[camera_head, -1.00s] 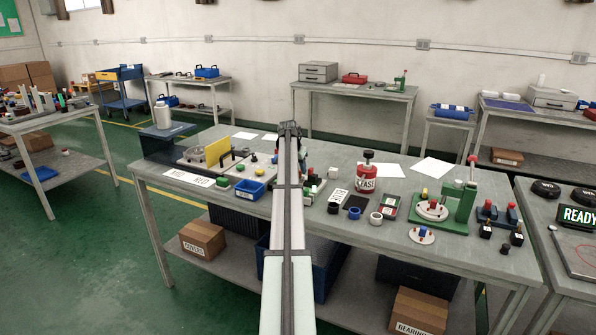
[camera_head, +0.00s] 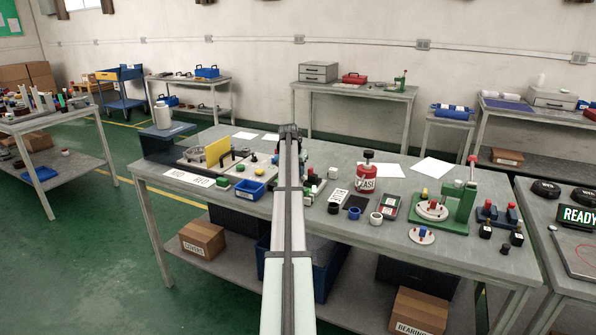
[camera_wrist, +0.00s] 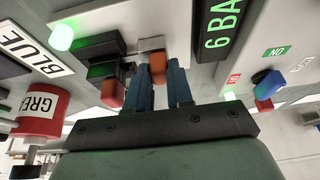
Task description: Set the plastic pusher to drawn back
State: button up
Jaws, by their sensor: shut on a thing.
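In the wrist view my gripper (camera_wrist: 161,80) has its blue fingers shut on a small orange-red block (camera_wrist: 157,66). The block sits at a grey housing, beside a dark display reading "6 BA". I cannot tell for sure that this block is the plastic pusher, or how far it is drawn back. A second orange-red piece (camera_wrist: 112,93) is just left of the fingers, below a green-lit panel (camera_wrist: 102,71). In the head view my arm covers the gripper and the spot it works at on the workbench (camera_head: 330,225).
In the wrist view a red can (camera_wrist: 41,113) and a lit green lamp (camera_wrist: 62,37) are at left, and a blue knob (camera_wrist: 268,82) at right. In the head view a blue bin (camera_head: 249,190) and a red grease can (camera_head: 366,178) flank my arm.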

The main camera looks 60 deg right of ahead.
grip_shut()
jog(key=shift+w, duration=1.55)
jog(key=o, duration=0.8)
grip_release()
jog(key=shift+o, duration=0.2)
jog(key=v, duration=1.4)
jog(key=shift+f, duration=0.15)
